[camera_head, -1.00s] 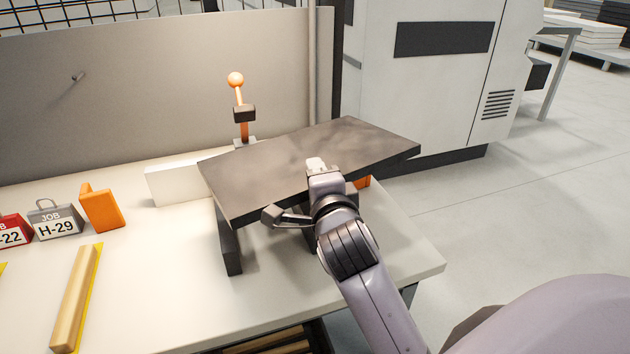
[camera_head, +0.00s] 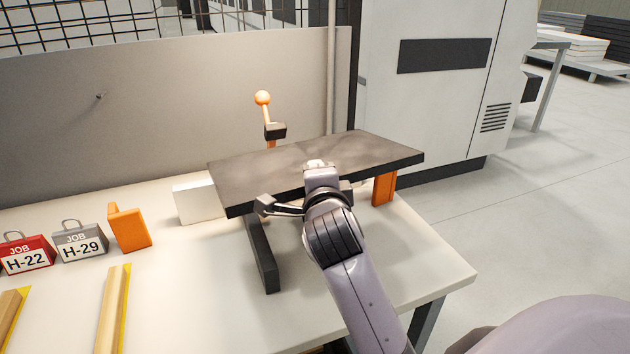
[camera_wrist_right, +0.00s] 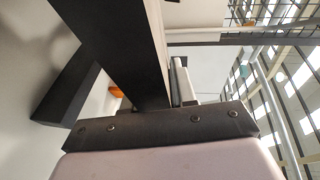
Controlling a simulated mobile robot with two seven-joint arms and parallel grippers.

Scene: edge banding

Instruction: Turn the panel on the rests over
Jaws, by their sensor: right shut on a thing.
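The panel (camera_head: 290,168) is a flat dark grey board above the right part of the bench, broad face up and roughly level. My right gripper (camera_head: 320,178) is shut on its near long edge. In the right wrist view the panel (camera_wrist_right: 118,45) runs into the jaws (camera_wrist_right: 160,108). A black rest (camera_head: 263,258) stands on the bench under the panel's left end. An orange upright (camera_head: 384,189) stands under its right end. I cannot tell whether the panel touches either one. My left gripper is not in view.
An orange-knobbed clamp (camera_head: 268,122) stands behind the panel, and a white block (camera_head: 194,202) to its left. Red (camera_head: 27,255) and grey (camera_head: 81,243) job tags, an orange bracket (camera_head: 129,229) and wooden strips (camera_head: 112,312) lie left. The bench front (camera_head: 210,310) is clear.

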